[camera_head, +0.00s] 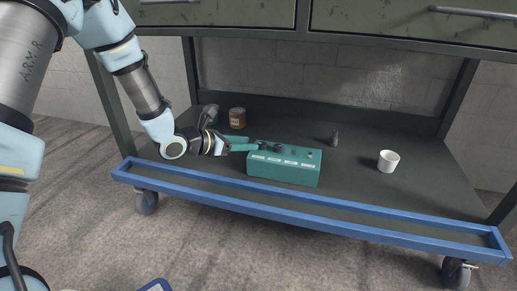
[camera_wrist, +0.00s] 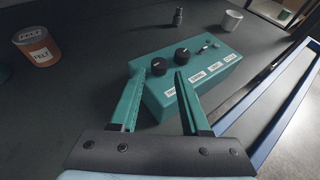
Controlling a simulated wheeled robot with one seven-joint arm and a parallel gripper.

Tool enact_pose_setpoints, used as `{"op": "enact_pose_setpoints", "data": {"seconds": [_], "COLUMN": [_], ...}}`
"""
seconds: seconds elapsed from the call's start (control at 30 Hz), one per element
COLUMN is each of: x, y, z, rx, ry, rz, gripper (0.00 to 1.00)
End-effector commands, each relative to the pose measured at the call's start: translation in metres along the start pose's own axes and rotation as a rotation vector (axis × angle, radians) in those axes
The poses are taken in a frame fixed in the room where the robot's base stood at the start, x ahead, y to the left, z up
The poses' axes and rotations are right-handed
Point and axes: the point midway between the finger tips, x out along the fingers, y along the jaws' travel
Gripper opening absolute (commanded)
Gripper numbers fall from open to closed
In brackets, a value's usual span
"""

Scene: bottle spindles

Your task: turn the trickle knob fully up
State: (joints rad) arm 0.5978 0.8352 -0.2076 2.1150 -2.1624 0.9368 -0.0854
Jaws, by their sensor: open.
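A teal control box (camera_head: 283,175) sits on the cart shelf; it also shows in the wrist view (camera_wrist: 160,106). Its top carries two black knobs, a near left one (camera_wrist: 158,67) and another (camera_wrist: 182,56) to its right, with small switches (camera_wrist: 208,46) farther right. White labels run along its front; their words are too small to read surely, so I cannot tell which knob is trickle. My gripper (camera_head: 255,145) is open at the box's left end. In the wrist view its teal fingertips (camera_wrist: 160,73) lie either side of the left knob; contact cannot be told.
A brown can labelled FELT (camera_wrist: 35,48) stands behind my gripper to the left. A small dark bottle-like object (camera_head: 334,139) and a white cup (camera_head: 388,162) stand right of the box. A blue rail (camera_head: 310,220) edges the shelf front. Drawers (camera_head: 410,22) overhang the shelf.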

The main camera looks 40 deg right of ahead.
Motion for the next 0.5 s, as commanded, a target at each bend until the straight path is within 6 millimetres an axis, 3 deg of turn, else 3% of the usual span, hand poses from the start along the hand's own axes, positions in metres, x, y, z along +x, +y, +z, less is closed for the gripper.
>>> {"op": "enact_pose_setpoints", "data": {"seconds": [0.2, 0.5], "x": [0.038, 0.054], "y": [0.000, 0.000], "z": [-0.003, -0.001], "rx": [0.001, -0.001], "ry": [-0.001, 0.001], "rz": [-0.001, 0.000], "gripper": [0.47, 0.47]}}
